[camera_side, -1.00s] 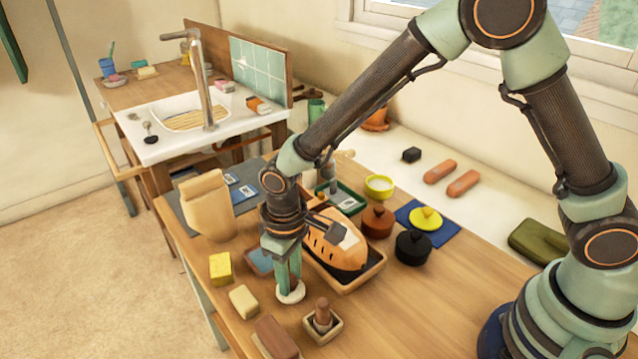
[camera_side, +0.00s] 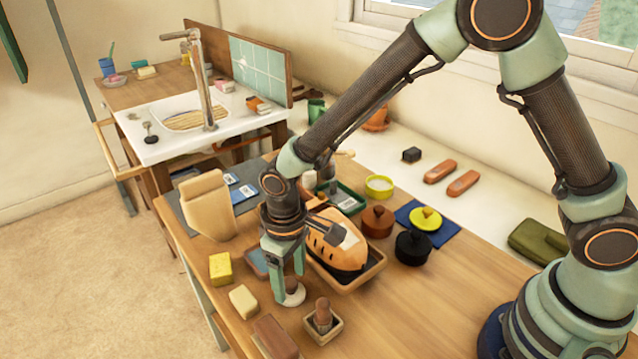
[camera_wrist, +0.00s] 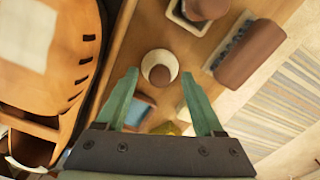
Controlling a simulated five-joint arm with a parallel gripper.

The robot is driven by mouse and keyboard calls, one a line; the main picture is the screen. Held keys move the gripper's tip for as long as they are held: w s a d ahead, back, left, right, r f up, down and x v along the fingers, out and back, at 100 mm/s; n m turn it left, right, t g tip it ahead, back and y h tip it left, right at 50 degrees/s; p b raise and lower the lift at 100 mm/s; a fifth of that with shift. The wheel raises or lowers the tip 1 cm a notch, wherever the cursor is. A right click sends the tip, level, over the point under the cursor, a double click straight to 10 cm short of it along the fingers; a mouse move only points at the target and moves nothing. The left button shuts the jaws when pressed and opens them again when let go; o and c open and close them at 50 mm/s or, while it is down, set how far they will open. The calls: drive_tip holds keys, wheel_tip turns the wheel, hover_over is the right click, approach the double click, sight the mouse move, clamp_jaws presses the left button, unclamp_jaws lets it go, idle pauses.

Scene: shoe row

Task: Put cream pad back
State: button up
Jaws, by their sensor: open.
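The cream pad (camera_side: 293,299) is a round cream disc with a brown knob on top. It lies flat on the wooden table, in front of the tray with the shoe. In the wrist view the cream pad (camera_wrist: 151,59) shows between and just beyond my fingertips. My gripper (camera_side: 289,285) points down over the pad, its fingers spread on either side of the knob. In the wrist view my gripper (camera_wrist: 160,73) is open, with a gap around the knob.
The orange shoe (camera_side: 338,245) sits in a wooden tray (camera_side: 350,284) close behind the pad. A small square holder (camera_side: 323,333) with a brown knob, a brown brush (camera_side: 274,337), a cream block (camera_side: 243,301) and a yellow sponge (camera_side: 220,268) stand around the front.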

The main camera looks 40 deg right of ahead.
wheel_tip(320, 180, up, 11)
drive_tip(key=s+d+r+m+t, duration=0.2)
drive_tip(key=d+r, duration=0.3)
drive_tip(key=d, duration=0.6)
drive_tip(key=s+d+r+m+t, duration=0.2)
drive_tip(key=s+d+r, duration=0.3)
drive_tip(key=d, duration=0.6)
drive_tip(key=shift+r+m+t, duration=0.3)
drive_tip(key=shift+r+t, duration=0.3)
drive_tip(key=shift+t, duration=0.2)
